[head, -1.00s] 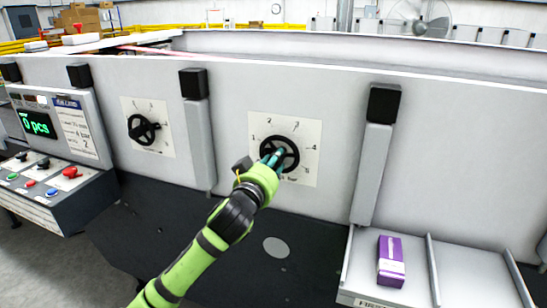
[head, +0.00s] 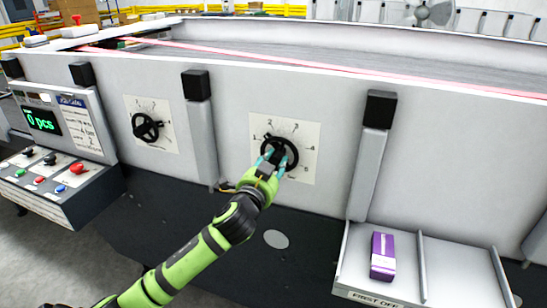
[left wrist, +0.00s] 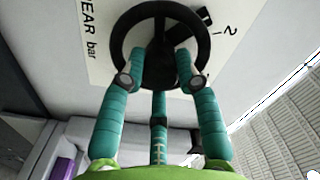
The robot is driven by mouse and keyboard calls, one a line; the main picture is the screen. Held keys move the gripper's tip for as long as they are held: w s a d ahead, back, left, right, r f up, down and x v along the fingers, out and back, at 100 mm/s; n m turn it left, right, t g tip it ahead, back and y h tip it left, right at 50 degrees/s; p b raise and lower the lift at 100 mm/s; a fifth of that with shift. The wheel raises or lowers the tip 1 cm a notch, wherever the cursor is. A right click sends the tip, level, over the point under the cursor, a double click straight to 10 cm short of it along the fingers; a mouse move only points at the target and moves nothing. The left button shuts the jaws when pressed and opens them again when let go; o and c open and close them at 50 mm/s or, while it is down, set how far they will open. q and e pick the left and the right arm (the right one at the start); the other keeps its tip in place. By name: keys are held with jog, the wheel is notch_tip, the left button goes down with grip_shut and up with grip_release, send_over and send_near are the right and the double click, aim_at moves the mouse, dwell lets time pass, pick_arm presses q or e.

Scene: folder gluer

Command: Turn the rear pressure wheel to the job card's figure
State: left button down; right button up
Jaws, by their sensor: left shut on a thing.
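The rear pressure wheel (head: 293,151) is a black handwheel on a white dial plate (head: 306,130) with figures around it. In the left wrist view the wheel (left wrist: 117,45) is close, beside the plate's partly cut-off "EAR bar" lettering. My left gripper (head: 273,160) is at the wheel, its teal fingers shut on its middle part; the fingers (left wrist: 155,65) hide some of the spokes. A black block on the wheel lies near the 2 in the wrist view. The job card (head: 76,127) is on the console at left; I make out a 4 with "bar", the rest is small.
A second black handwheel (head: 146,127) is on the panel to the left. Upright posts with black caps (head: 380,109) stand out on both sides of the rear dial. A purple box (head: 382,256) lies in a tray at lower right. The console (head: 62,180) carries coloured buttons.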

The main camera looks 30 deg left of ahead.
pick_arm(q)
jog(key=m+p, duration=0.1)
jog(key=m, duration=0.2)
jog(key=r+m+p, duration=0.1)
jog(key=m+p, duration=0.1)
jog(key=m, duration=0.1)
jog(key=m+p, duration=0.2)
jog(key=m, duration=0.2)
jog(key=shift+f, duration=0.1)
jog(key=m+p, duration=0.2)
jog(key=m, duration=0.1)
jog(key=shift+m, duration=0.4)
jog(key=m+p, duration=0.2)
jog(key=m, duration=0.3)
jog(key=shift+f, duration=0.2)
jog(key=m+p, duration=0.1)
jog(key=m, duration=0.1)
jog(key=shift+f+m, duration=0.1)
jog(key=shift+m, duration=0.3)
jog(key=shift+f+m, duration=0.1)
jog(key=shift+m, duration=1.3)
jog(key=shift+f, duration=0.1)
jog(key=c, duration=0.9)
grip_release()
